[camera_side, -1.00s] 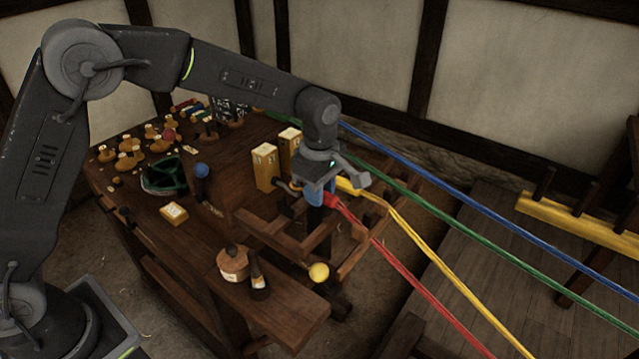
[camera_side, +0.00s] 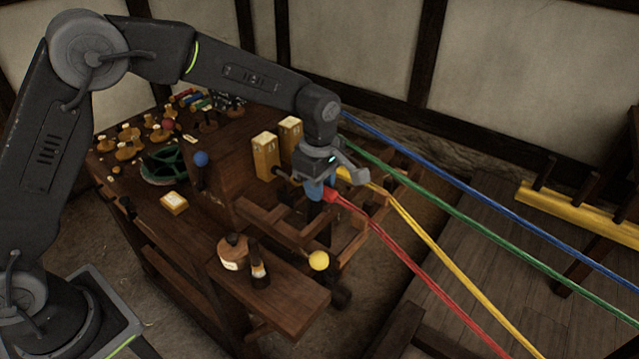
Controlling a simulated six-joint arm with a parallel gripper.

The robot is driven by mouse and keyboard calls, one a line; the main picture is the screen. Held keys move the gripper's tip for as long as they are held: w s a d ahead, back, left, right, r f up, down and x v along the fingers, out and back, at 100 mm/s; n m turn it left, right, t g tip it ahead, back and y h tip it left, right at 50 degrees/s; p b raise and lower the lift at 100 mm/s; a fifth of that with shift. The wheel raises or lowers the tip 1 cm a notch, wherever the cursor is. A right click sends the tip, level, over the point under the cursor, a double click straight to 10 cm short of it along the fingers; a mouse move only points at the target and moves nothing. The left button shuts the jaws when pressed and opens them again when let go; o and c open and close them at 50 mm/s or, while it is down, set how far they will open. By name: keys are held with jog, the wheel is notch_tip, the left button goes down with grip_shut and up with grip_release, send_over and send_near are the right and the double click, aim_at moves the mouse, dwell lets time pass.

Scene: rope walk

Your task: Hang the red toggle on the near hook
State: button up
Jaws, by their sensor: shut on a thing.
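My gripper (camera_side: 318,190) is at the wooden frame at the table's right end, pointing down and shut on the red toggle (camera_side: 331,195). Only part of the toggle shows beside the jaws. The red rope (camera_side: 405,255) runs from it down to the lower right. The near hook cannot be made out clearly; my gripper and the frame's dark bars cover that area. Whether the toggle touches a hook cannot be told.
Yellow (camera_side: 425,235), green (camera_side: 455,210) and blue (camera_side: 480,190) ropes stretch to the right behind the red one. Two pale wooden blocks (camera_side: 266,157) stand left of my gripper. A yellow ball (camera_side: 319,261) is in front. A round jar (camera_side: 233,252) and a dark bottle (camera_side: 258,265) stand on the near table.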

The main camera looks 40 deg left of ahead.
jog(key=o, duration=0.9)
jog(key=shift+r, duration=4)
